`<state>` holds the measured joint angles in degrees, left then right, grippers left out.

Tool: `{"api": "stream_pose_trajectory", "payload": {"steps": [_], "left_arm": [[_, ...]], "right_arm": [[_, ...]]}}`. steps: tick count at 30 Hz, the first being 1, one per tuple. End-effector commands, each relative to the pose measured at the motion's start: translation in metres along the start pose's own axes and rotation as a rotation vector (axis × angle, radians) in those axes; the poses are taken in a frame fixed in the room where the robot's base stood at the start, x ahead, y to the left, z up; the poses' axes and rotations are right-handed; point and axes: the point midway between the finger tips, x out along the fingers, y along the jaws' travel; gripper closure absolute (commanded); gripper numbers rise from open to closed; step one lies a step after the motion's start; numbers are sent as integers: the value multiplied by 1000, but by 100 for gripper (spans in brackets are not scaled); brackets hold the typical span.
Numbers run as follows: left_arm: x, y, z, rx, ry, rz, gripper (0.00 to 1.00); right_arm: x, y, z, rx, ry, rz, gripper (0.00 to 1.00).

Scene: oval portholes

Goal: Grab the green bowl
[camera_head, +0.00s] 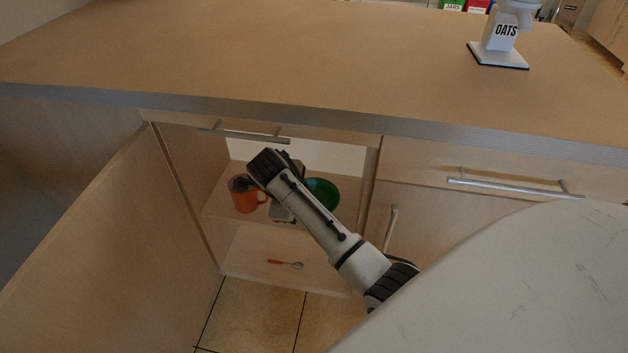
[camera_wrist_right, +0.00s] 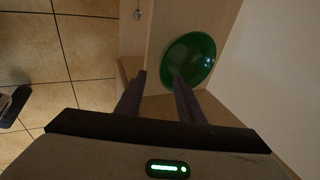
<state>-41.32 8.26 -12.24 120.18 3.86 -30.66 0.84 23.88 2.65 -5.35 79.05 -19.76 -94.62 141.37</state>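The green bowl (camera_head: 323,193) sits on the upper shelf of the open cabinet, partly hidden behind my right forearm in the head view. In the right wrist view the bowl (camera_wrist_right: 189,60) lies ahead of the fingers, with the right finger's tip overlapping its near part. My right gripper (camera_wrist_right: 160,82) is open, its two dark fingers apart with nothing held between them. I cannot tell whether a finger touches the bowl. In the head view the fingers are mostly hidden by my wrist. My left gripper is not in view.
An orange mug (camera_head: 243,196) stands on the same shelf, left of my wrist. A spoon with an orange handle (camera_head: 285,264) lies on the cabinet's lower level. The open door (camera_head: 105,250) is at the left.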

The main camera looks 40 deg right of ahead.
Motion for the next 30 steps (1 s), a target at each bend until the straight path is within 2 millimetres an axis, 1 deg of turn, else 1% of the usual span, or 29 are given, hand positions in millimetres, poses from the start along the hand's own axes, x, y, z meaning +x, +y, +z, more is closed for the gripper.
{"api": "stream_pose_trajectory", "payload": {"steps": [6,9,14,19,21,25,30], "left_arm": [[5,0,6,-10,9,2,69],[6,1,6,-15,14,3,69],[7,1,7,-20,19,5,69],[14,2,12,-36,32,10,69],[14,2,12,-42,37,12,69],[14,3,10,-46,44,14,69],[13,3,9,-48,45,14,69]], "right_arm": [[35,-1,-1,21,13,0,65],[45,-1,-1,21,10,0,65],[56,-2,2,19,8,0,65],[83,-5,9,19,9,0,65],[92,-6,9,18,10,0,65],[101,-6,9,20,7,0,65],[101,-6,9,20,6,1,65]]}}
